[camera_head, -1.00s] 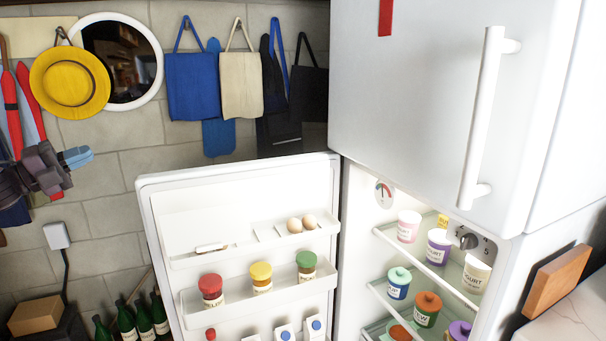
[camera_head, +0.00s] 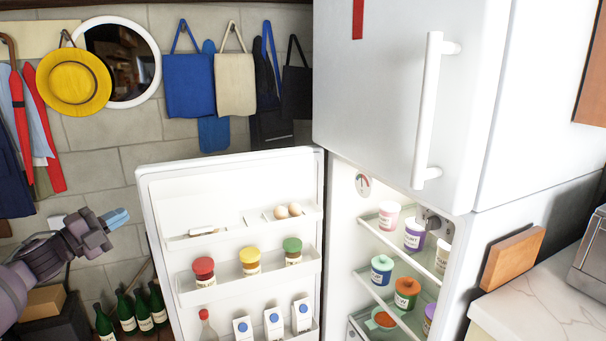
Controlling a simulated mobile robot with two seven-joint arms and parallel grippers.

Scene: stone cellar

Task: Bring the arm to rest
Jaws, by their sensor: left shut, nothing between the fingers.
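My left gripper (camera_head: 116,219) is at the left of the head view, with light blue fingers pointing right. It is shut and empty. It is in the air in front of the stone wall, a little left of the open fridge door (camera_head: 150,215), and I see no contact between them. My left arm comes in from the lower left edge. My right gripper is out of view.
The fridge (camera_head: 400,60) stands open, with jars in the door and tubs on its shelves. Green bottles (camera_head: 127,313) and a cardboard box (camera_head: 43,301) are below my left gripper. A marble counter (camera_head: 545,305) is at the right.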

